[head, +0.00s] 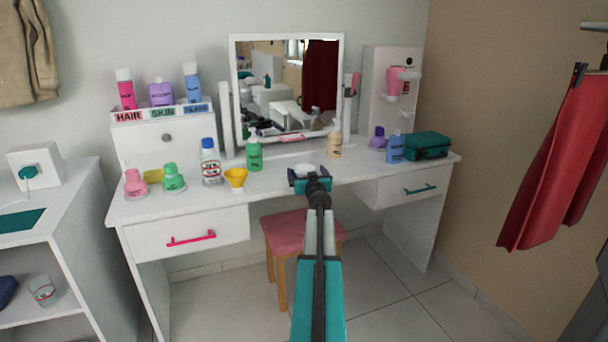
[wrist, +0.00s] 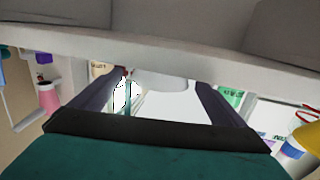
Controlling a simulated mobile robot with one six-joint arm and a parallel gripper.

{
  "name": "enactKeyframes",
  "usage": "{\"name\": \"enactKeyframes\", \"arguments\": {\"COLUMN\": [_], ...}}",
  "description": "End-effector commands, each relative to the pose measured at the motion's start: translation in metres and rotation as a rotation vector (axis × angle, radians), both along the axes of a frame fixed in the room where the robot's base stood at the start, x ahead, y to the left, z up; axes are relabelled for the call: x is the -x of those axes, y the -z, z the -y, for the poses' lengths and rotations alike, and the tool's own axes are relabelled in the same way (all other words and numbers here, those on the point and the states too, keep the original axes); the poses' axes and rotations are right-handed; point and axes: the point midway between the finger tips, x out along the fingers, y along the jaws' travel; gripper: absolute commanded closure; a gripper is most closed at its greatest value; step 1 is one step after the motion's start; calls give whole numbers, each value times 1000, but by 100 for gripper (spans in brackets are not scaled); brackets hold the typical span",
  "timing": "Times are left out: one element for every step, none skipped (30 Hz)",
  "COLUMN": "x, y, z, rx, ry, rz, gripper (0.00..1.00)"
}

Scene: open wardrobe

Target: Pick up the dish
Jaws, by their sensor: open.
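A small white dish (head: 305,168) lies on the white vanity table near its front edge, in the middle of the head view. My gripper (head: 309,176) is at the table's front edge with its jaws apart, right at the dish. In the wrist view, the pale rounded dish (wrist: 160,83) shows between the far ends of the two dark fingers of my gripper (wrist: 158,92). I cannot tell whether the fingers touch it. Part of the dish is hidden by the gripper in the head view.
A green bottle (head: 254,154) and a yellow cup (head: 235,178) stand left of my gripper. A beige pump bottle (head: 334,142) stands behind to the right. A mirror (head: 287,88) is at the back. A pink stool (head: 300,233) is below the tabletop (head: 370,172).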

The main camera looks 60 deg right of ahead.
Motion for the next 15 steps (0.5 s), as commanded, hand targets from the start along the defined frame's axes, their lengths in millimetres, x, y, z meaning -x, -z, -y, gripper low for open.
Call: {"name": "enactKeyframes", "arguments": {"x": [-5,-7,-10,-11,-12,-14,-16,-17,-19,-19,-20,-21,-21,-21,-22], "y": [-1,-1,-1,-1,0,0,0,0,0,1,1,1,1,1,1], "z": [5,6,8,10,12,15,16,18,20,21,21,22,23,23,23], "rx": [-1,-1,-1,-1,-1,-1,0,0,0,-1,-1,-1,-1,-1,-1], "ry": [0,0,0,1,1,1,1,2,2,2,2,2,2,2,2], "rz": [1,1,1,1,1,1,0,0,0,1,1,1,1,1,1], "gripper": [6,6,6,6,6,6,6,6,6,6,6,6,6,6,6]}}
